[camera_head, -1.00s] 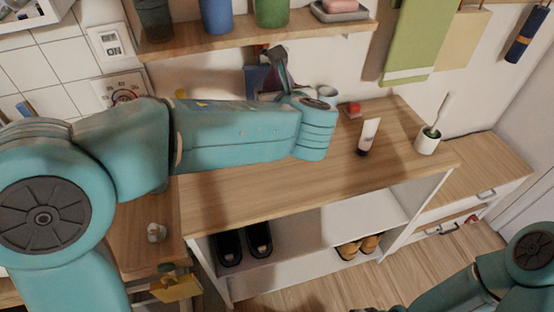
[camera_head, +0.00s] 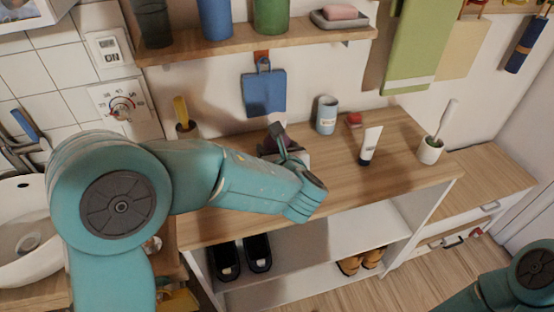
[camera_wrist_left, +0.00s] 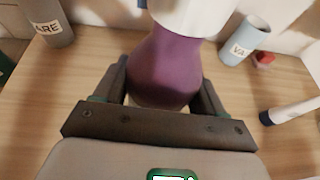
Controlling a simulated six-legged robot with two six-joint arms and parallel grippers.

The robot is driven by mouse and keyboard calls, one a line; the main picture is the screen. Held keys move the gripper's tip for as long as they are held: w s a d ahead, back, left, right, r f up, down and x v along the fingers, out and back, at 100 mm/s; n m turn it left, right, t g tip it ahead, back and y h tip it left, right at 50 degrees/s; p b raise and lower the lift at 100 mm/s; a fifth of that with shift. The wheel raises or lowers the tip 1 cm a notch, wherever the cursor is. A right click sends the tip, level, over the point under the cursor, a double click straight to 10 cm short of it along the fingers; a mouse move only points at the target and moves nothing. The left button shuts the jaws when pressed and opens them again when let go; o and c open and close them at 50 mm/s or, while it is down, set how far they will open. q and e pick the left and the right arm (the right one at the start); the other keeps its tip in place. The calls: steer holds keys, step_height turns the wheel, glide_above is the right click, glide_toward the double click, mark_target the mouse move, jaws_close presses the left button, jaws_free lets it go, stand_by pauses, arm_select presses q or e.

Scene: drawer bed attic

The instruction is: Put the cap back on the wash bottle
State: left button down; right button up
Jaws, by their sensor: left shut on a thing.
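My left gripper (camera_wrist_left: 165,90) is shut on a purple, bell-shaped piece (camera_wrist_left: 165,68). The piece is held low over the wooden counter, and it also shows as a dark purple shape (camera_head: 268,146) in the head view, partly behind my fingers. A white rounded thing (camera_wrist_left: 195,14) lies just beyond the purple piece in the left wrist view, cut off by the top edge. I cannot tell whether the two touch, or which is cap and which is bottle. My right gripper is out of view.
A labelled blue-grey cup (camera_head: 326,116), a red item (camera_head: 355,119), a white tube (camera_head: 370,146) and a brush in a white holder (camera_head: 430,150) stand on the counter (camera_head: 330,180). A grey cup (camera_wrist_left: 48,20) stands at left. A shelf (camera_head: 250,45) overhangs the back.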

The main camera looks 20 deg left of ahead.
arm_select(q)
step_height(320, 180, down, 3)
steer(key=shift+w+f, duration=0.1)
steer(key=shift+f+b, duration=0.15)
steer(key=shift+b, duration=0.2)
steer(key=shift+c, duration=0.4)
jaws_free()
